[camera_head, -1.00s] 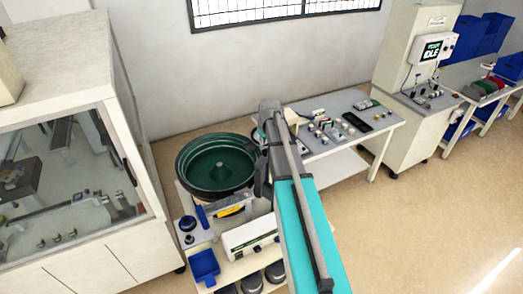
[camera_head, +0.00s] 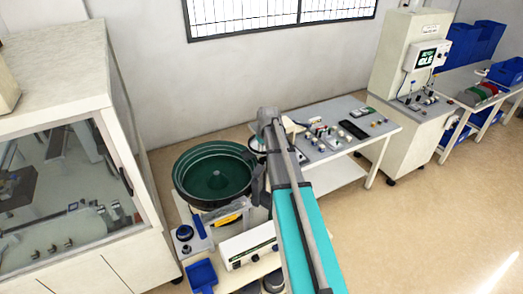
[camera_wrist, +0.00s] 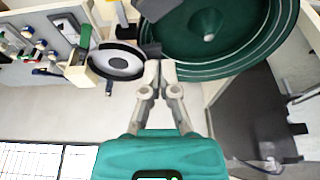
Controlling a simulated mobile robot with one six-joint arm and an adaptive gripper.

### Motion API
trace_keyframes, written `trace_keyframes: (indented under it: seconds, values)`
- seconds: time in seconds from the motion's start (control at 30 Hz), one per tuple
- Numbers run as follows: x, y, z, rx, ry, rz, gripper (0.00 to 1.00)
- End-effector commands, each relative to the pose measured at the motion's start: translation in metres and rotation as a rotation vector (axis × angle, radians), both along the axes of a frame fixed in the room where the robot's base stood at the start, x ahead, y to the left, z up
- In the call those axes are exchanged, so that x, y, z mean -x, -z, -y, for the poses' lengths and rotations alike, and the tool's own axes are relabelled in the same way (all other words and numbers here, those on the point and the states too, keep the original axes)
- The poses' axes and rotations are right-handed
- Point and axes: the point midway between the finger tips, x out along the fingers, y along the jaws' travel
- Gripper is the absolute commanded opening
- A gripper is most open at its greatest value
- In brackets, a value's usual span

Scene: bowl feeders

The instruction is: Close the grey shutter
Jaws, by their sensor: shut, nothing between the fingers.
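My gripper (camera_wrist: 160,72) shows in the wrist view with its two fingertips together and nothing between them. Just beyond the fingertips is a small dark grey piece (camera_wrist: 149,38) by the rim of the green feeder bowl (camera_wrist: 215,70). I cannot tell for certain whether this piece is the grey shutter, or whether the fingers touch it. In the head view the green bowl (camera_head: 214,172) stands left of my arm. My arm hides the bowl's right side and the place where my gripper is.
A glass-fronted cabinet (camera_head: 75,75) stands close at the left. A bench (camera_head: 340,148) with small parts is behind my arm. A white control box (camera_head: 247,245) and a blue tray (camera_head: 200,276) sit in front of the bowl. The floor at the right is clear.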

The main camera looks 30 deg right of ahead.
Motion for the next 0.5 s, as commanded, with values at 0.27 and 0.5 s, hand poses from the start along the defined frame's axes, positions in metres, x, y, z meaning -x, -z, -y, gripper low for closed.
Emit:
trace_keyframes:
  seconds: [0.27, 0.5]
  values:
    - [-0.007, 0.025, 0.000, 0.000, 0.000, 0.000, 0.00]
    - [-0.012, 0.044, 0.000, 0.000, 0.000, 0.000, 0.00]
